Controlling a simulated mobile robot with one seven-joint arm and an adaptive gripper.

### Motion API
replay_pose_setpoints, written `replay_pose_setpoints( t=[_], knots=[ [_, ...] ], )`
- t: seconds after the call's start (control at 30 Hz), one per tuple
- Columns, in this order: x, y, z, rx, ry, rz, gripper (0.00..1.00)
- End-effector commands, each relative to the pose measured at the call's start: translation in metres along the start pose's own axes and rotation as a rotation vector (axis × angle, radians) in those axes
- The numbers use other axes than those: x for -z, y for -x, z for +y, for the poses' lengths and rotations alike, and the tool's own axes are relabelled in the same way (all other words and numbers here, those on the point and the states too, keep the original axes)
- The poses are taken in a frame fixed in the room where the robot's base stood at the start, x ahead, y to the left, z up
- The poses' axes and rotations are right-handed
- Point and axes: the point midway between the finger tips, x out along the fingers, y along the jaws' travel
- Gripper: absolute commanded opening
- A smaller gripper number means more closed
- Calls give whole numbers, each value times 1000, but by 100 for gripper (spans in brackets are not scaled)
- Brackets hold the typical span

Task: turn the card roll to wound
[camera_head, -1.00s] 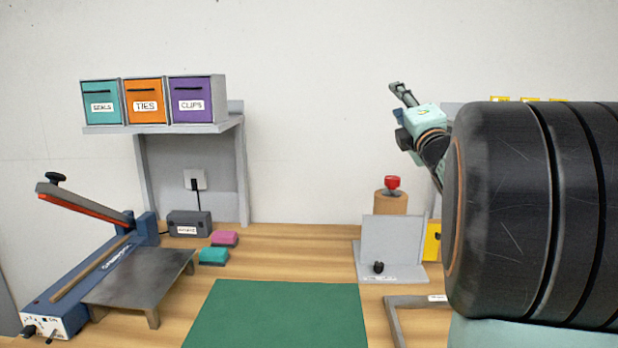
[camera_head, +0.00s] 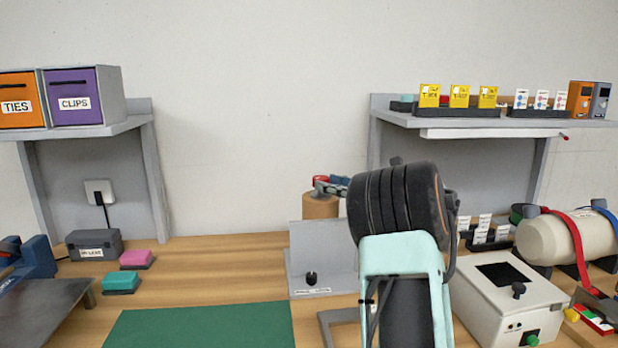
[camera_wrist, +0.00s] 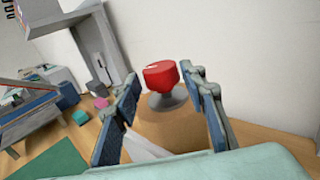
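The card roll (camera_head: 320,206) is a brown upright cylinder behind a grey upright plate (camera_head: 322,248). In the wrist view the brown roll (camera_wrist: 172,130) lies below a red knob (camera_wrist: 160,74) on a grey flared base. A small pale mark shows on the knob. My gripper (camera_head: 332,186) is at the top of the roll in the head view. In the wrist view my gripper (camera_wrist: 163,88) is open, with its blue-padded fingers on either side of the knob and gaps visible. My arm hides part of the plate's right side.
A green mat (camera_head: 200,326) lies front left, with pink (camera_head: 136,258) and teal (camera_head: 120,282) blocks behind it. A white box (camera_head: 505,300) and a cream cylinder (camera_head: 548,240) stand right. A shelf (camera_head: 470,124) with yellow packets overhangs the back right.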

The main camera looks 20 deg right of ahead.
Motion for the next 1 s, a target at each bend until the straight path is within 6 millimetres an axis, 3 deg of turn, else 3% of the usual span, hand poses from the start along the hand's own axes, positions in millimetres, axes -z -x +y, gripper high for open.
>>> replay_pose_setpoints(
  t=[0.2,0.43,0.87,1.0],
  knots=[
    [0,-44,1,-1,0,2,39],
    [0,-78,0,1,-1,0,39],
    [0,-89,0,3,-2,-1,39],
    [0,-89,0,3,-2,-1,24]
  ],
)
